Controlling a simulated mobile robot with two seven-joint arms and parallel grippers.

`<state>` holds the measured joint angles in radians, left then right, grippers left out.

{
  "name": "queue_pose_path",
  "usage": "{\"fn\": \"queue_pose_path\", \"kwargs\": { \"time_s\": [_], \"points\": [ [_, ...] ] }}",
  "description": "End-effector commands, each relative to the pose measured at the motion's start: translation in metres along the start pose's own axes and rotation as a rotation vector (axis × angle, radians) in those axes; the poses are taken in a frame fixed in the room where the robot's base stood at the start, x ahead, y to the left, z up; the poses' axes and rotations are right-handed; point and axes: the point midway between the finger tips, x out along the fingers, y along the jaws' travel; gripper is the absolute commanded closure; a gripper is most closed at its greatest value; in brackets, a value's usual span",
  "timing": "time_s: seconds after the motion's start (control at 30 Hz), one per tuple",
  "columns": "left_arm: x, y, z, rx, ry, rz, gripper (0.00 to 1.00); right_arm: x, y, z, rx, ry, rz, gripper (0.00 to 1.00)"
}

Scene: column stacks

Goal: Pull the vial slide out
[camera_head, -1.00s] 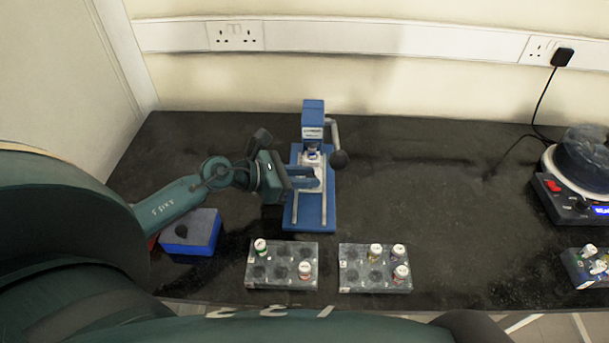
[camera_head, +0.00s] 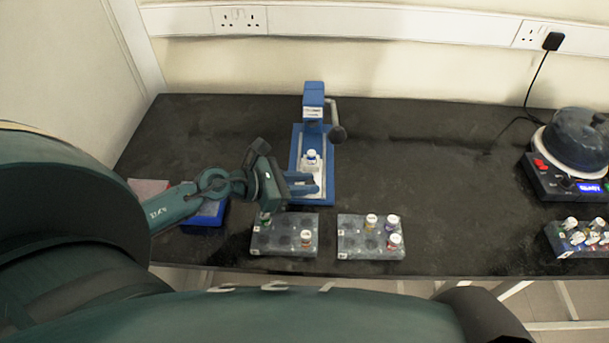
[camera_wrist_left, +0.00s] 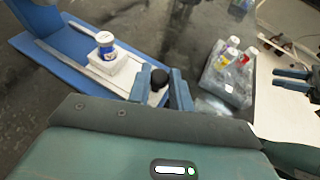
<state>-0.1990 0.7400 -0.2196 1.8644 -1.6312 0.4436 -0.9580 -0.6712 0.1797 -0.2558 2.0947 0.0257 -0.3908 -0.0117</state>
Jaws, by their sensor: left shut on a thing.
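The blue press (camera_head: 313,98) stands at the middle back of the bench, with a side lever ending in a dark ball. Its white vial slide (camera_head: 312,169) sits on the blue base, out in front of the press head. A vial (camera_head: 311,156) with a white cap and blue band stands upright on the slide; it also shows in the left wrist view (camera_wrist_left: 105,43). My left gripper (camera_head: 304,184) is at the slide's front end, shut on the slide's black knob (camera_wrist_left: 159,78). My right gripper (camera_wrist_left: 288,82) shows at the right edge of the left wrist view, its fingers apart and empty.
Two grey vial racks (camera_head: 284,250) (camera_head: 371,253) stand in front, holding a few vials. A blue block (camera_head: 204,215) is partly hidden by my left arm. A device with a round dark lid (camera_head: 577,143) and another rack (camera_head: 578,250) are at right. The bench between is clear.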

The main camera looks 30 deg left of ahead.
Motion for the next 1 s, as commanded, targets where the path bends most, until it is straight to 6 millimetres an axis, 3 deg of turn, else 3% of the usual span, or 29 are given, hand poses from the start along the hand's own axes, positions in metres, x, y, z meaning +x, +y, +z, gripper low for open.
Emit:
{"fn": "queue_pose_path", "kwargs": {
  "time_s": [0.2,0.23,0.5,0.77,1.0],
  "points": [
    [0.001,-0.006,-0.002,-0.006,0.005,-0.017,1.0,0.001,-0.001,-0.002,0.01,0.004,0.002,0.64],
    [0.001,-0.006,-0.002,-0.007,0.006,-0.017,0.78,0.001,-0.001,-0.002,0.01,0.005,0.002,0.64],
    [0.001,-0.005,-0.002,-0.006,0.005,-0.014,0.57,0.0,-0.002,-0.003,0.01,0.007,0.0,0.64],
    [-0.001,-0.004,-0.002,-0.004,0.004,-0.01,0.57,0.001,-0.002,-0.003,0.004,0.008,-0.002,0.64],
    [-0.031,-0.004,-0.004,-0.003,0.008,-0.012,0.57,0.004,-0.002,0.001,-0.003,0.013,-0.007,0.64]
  ]
}}
